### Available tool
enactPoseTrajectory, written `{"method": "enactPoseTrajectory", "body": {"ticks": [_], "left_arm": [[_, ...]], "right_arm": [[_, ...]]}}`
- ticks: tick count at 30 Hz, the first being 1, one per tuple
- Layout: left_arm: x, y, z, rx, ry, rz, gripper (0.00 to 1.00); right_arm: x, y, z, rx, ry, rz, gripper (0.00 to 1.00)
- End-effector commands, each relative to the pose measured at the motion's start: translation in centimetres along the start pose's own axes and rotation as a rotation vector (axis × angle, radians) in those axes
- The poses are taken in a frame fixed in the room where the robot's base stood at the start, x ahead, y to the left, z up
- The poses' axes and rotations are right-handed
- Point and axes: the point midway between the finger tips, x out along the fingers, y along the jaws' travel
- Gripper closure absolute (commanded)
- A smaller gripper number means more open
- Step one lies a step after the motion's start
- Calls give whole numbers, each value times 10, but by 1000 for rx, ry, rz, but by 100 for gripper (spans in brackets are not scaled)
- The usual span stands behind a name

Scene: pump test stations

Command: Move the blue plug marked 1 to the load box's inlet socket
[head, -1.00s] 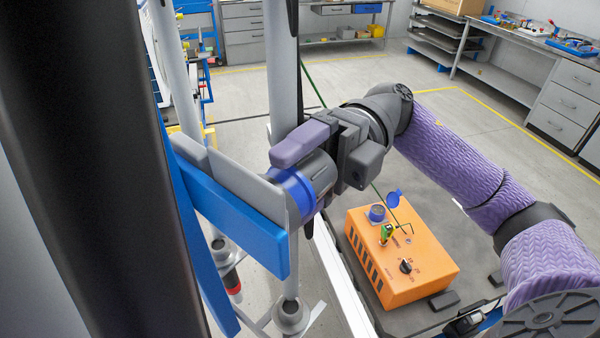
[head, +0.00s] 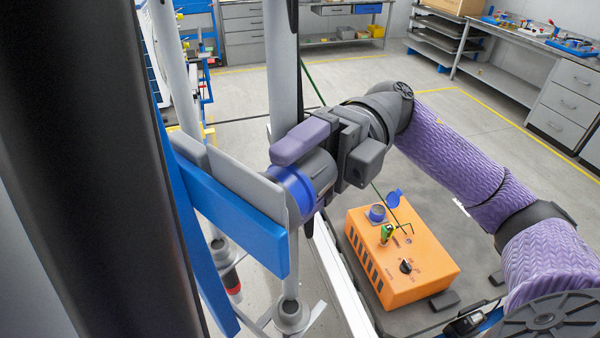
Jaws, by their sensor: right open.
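The load box (head: 428,262) is orange and sits low at the right of centre. On its top are a socket with a blue collar (head: 377,214) and a raised blue cap (head: 394,198). A green and yellow plug (head: 387,234) stands near it. I cannot make out the markings, so I cannot tell which socket is the inlet. The blue plug marked 1 cannot be made out. My left gripper is not in view.
A dark column fills the left side. Benches (head: 560,75) stand at the back right, with open floor between.

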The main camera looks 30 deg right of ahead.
Motion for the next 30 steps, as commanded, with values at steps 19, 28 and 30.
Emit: {"method": "enactPoseTrajectory", "body": {"ticks": [19,28,30], "left_arm": [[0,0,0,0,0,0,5],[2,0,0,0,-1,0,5],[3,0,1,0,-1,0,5]], "right_arm": [[0,0,0,0,0,0,100],[-8,0,0,0,-1,-1,100],[-11,0,1,0,-3,-1,100]]}}
